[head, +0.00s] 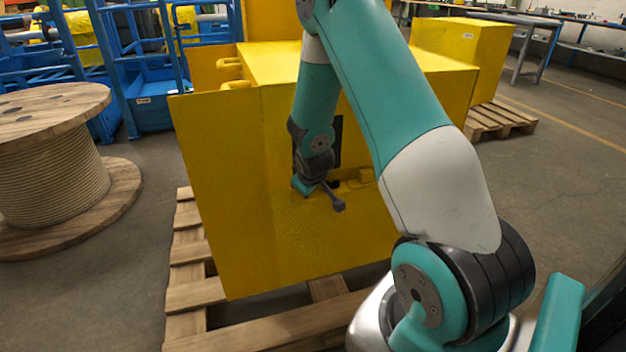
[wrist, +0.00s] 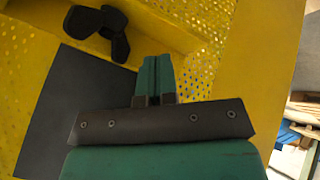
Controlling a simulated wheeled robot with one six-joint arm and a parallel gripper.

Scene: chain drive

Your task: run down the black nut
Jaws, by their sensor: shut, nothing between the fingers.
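The black nut (wrist: 118,42) shows at the upper left of the wrist view as a dark shape with rounded lobes, beside a yellow ledge. In the head view, a small dark shape (head: 334,184) right of my gripper may be the same nut, but it is too small to be sure. My gripper (wrist: 154,62) has its teal fingers together, with nothing between them. In the wrist view the fingertips are below and right of the nut, apart from it. In the head view my gripper (head: 302,187) is in front of the yellow housing's face.
A black plate (wrist: 62,115) lies left of my fingers, against perforated yellow sheet (wrist: 207,70). The yellow housing (head: 225,205) stands on a wooden pallet (head: 195,294). A cable spool (head: 50,180) stands at left, and a second yellow box (head: 468,55) behind at right.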

